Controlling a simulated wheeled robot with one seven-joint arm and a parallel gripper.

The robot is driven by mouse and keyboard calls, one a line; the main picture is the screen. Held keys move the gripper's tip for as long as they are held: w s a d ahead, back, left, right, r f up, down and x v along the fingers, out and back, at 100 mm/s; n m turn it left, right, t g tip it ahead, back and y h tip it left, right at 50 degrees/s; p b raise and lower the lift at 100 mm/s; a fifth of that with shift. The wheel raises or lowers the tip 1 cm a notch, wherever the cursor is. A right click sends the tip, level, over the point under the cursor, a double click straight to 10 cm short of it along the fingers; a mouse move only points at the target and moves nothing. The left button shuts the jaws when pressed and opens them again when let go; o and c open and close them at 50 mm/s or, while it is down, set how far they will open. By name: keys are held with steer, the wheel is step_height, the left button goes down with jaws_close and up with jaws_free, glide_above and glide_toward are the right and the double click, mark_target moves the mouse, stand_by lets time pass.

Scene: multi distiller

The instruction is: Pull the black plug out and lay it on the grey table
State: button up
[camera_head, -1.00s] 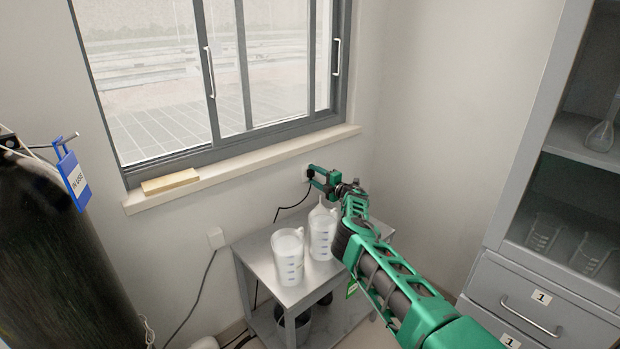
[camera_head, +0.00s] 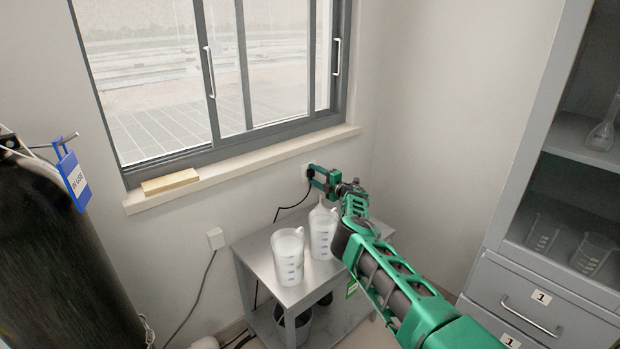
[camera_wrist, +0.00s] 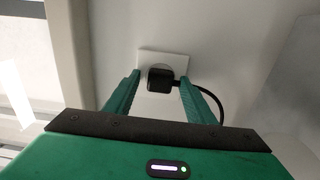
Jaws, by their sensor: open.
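The black plug (camera_wrist: 160,79) sits in a white wall socket (camera_wrist: 176,60) in the wrist view, with its black cable running off to the right and down. In the head view the plug (camera_head: 310,172) is a small dark shape on the wall below the window sill. My gripper (camera_wrist: 160,88) is open, with one green finger on each side of the plug and gaps showing between fingers and plug. In the head view my gripper (camera_head: 316,176) reaches the wall at the plug. The grey table (camera_head: 262,262) stands below, against the wall.
Two clear measuring jugs stand on the table, one at the left (camera_head: 288,258) and one at the back (camera_head: 321,236), under my arm. The table's front part is bare. A grey cabinet (camera_head: 520,285) stands right, a black cylinder (camera_head: 50,260) left.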

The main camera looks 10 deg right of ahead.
jaws_close()
steer(key=v, duration=0.6)
stand_by(1.4)
steer(key=shift+s, duration=0.1)
steer(key=shift+r, duration=0.1)
steer(key=s+d+r, duration=0.2)
steer(key=s+r, duration=0.1)
steer(key=r, duration=0.4)
steer(key=shift+s, duration=0.25)
stand_by(0.6)
stand_by(0.3)
steer(key=shift+r+g+h, duration=0.35)
steer(key=shift+g+h, duration=0.35)
steer(key=shift+g, duration=0.5)
steer(key=shift+w+r, duration=0.1)
